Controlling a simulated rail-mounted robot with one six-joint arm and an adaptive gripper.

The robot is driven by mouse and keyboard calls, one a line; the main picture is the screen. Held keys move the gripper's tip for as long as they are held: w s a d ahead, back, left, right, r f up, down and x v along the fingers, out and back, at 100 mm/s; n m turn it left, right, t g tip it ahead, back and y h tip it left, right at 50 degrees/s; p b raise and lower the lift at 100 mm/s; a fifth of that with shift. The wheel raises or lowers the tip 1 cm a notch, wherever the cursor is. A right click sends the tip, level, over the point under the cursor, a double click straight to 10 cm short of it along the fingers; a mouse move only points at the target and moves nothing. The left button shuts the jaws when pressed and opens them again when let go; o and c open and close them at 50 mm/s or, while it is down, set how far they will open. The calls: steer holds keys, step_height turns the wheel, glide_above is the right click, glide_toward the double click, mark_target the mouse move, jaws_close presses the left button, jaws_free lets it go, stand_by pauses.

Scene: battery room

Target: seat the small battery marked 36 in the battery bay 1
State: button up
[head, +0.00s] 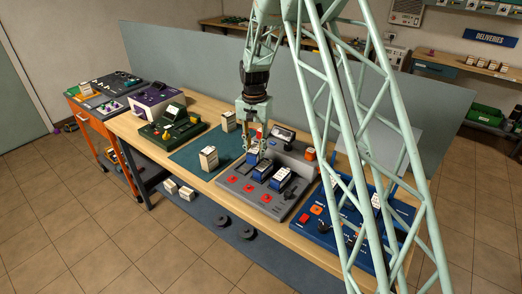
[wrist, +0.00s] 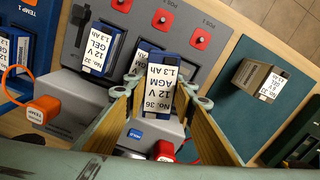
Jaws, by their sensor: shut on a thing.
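The small battery marked 36 (wrist: 158,88), blue with a white "12 V AGM" label, is between the two fingers of my gripper (wrist: 161,92) in the wrist view. My gripper (head: 254,149) is shut on it over the grey battery unit (head: 238,187) in the head view. Another blue-and-white part shows just beyond the held battery; I cannot tell what it belongs to. Battery bay 1 is hidden, apparently under the held battery and fingers. Whether the battery touches the bay floor cannot be seen.
A blue battery marked 32, "12 V GEL" (wrist: 98,47), stands in the unit beside the held one. Red buttons (wrist: 201,38) line the unit. An orange cap (wrist: 43,109) is close by. Another battery (wrist: 256,78) stands on the green mat (wrist: 228,105).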

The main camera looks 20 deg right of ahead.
steer(key=shift+w+a+f+m+p, duration=0.15)
steer(key=shift+w+a+m+p, duration=0.35)
steer(key=shift+w, duration=0.25)
steer(key=shift+w+a+f+m+p, duration=0.2)
steer(key=shift+w+a+m+p, duration=0.3)
steer(key=shift+w, duration=0.3)
steer(key=shift+w+a+f+m+p, duration=0.15)
steer(key=shift+w+a+m+p, duration=0.2)
steer(key=shift+w+m, duration=0.35)
steer(key=shift+f, duration=0.15)
steer(key=shift+f+b, duration=1)
steer(key=shift+f, duration=1.7)
steer(key=shift+f+b, duration=0.55)
steer(key=shift+f, duration=0.05)
steer(key=o, duration=0.9)
steer(key=shift+r+p, duration=1.95)
steer(key=shift+r, duration=3.5)
